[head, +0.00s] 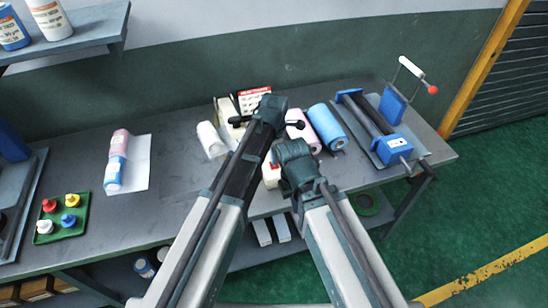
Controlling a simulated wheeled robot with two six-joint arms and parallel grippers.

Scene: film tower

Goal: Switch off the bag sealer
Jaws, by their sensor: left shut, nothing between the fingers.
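A cream, box-like device that looks like the bag sealer (226,109) stands on the bench near the wall, mostly hidden behind my arms. A small white part with a red piece (271,172) shows between the arms; I cannot tell whether it belongs to the sealer or is its switch. My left gripper (269,109) is over the device, shut and empty; its fingertips are hard to make out. My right gripper (291,155) is just nearer and to the right, pointing away, with its fingers hidden by its own wrist.
Pink (301,131) and blue (327,127) rolls lie right of the arms. A blue-ended roller machine (394,149) with a red-knobbed lever stands at the right end. A sign (254,98) stands behind.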

